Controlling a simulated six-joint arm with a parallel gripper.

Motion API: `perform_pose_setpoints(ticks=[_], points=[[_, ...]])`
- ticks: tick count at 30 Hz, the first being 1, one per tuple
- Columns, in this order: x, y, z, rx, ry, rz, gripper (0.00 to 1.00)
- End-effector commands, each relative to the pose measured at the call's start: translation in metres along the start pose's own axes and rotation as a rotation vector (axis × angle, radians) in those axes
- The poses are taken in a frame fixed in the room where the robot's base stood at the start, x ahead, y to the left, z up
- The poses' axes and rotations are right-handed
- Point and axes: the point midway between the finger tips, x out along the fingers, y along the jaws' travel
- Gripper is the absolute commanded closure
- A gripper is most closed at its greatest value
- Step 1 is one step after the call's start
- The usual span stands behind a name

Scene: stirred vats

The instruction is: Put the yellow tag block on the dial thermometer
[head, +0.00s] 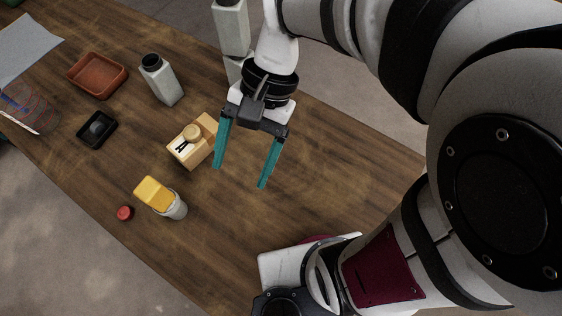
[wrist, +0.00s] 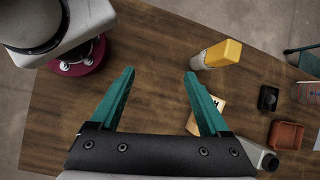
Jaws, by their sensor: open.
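The yellow tag block (head: 154,194) appears to rest on top of a pale grey cylinder (head: 176,208) on the table. The block (wrist: 222,53) and the cylinder (wrist: 198,61) also show in the wrist view. No thermometer face is clear; a small black square piece with a grey round centre (head: 97,129) lies farther left and may be the dial thermometer. It also shows in the wrist view (wrist: 268,98). My gripper (head: 240,177) is open and empty above the table, right of the yellow block. Its two teal fingers (wrist: 160,73) are spread apart.
A light wooden block with a round knob (head: 190,148) stands between my gripper and the black piece. A grey bottle (head: 161,82), a terracotta tray (head: 97,91) and a clear container (head: 29,107) stand farther back. A red cap (head: 125,213) lies near the table edge.

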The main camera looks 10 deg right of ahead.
Motion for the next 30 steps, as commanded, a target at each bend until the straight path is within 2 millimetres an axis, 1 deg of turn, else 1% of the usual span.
perform_pose_setpoints(ticks=[1,3,6,8,11,30], points=[[-0.004,0.025,0.005,-0.030,0.109,0.002,0.20],[-0.004,0.057,0.007,-0.064,0.247,0.019,0.20],[-0.001,0.085,0.006,-0.093,0.378,0.040,0.20],[0.000,0.093,0.006,-0.101,0.418,0.046,0.20],[0.001,0.098,0.005,-0.107,0.440,0.052,0.20],[0.001,0.097,0.005,-0.107,0.437,0.051,0.20]])
